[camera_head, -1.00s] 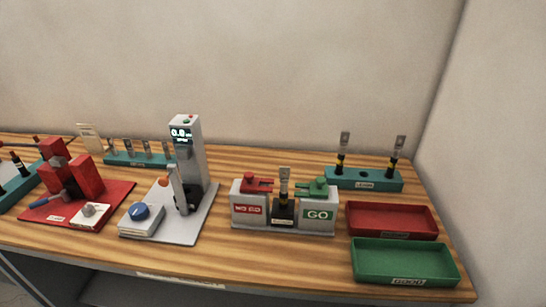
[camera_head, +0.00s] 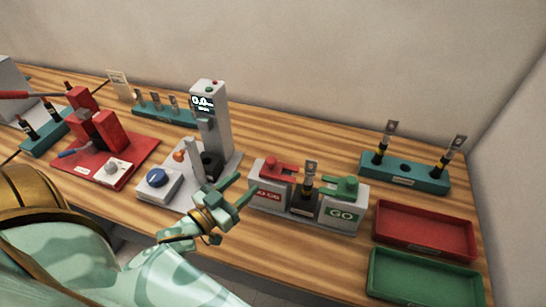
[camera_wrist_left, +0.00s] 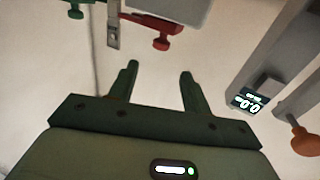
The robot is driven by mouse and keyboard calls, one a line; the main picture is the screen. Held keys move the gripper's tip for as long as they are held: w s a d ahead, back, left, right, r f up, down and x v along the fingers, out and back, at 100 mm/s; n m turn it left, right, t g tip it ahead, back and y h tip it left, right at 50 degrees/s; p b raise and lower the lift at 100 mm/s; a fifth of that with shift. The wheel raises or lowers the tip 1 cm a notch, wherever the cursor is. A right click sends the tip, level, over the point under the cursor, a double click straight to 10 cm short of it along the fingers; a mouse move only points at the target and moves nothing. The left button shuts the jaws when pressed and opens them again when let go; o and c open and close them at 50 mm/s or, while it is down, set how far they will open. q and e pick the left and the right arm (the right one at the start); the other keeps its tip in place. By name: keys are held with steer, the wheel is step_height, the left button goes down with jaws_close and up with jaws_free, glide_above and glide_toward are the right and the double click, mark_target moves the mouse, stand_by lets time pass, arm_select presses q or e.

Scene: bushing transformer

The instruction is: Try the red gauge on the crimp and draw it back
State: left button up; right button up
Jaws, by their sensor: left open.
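The red gauge (camera_head: 280,166) sits on top of the white block at its NO GO side. The crimp is on a cable end with a flat metal lug (camera_head: 310,170), upright in a black holder (camera_head: 304,205) between the NO GO and GO sides. My left gripper (camera_head: 245,183) is open and empty, left of and in front of the NO GO side, apart from the gauge. In the left wrist view the open fingers (camera_wrist_left: 158,72) point toward the red gauge (camera_wrist_left: 160,43), with the lug (camera_wrist_left: 113,36) left of it. My right gripper is out of view.
A green gauge (camera_head: 345,187) sits on the GO side. A grey tester with a display (camera_head: 203,103) stands close behind my left gripper. A red tray (camera_head: 425,238) and a green tray (camera_head: 420,280) lie at the right. A teal rack (camera_head: 405,175) holds two cable ends.

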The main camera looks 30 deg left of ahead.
mark_target(267, 163)
arm_select(q)
steer(key=w, duration=0.4)
steer(key=w+d, duration=0.1)
steer(key=w, duration=0.6)
steer(key=shift+w+d, duration=0.3)
steer(key=shift+d, duration=0.1)
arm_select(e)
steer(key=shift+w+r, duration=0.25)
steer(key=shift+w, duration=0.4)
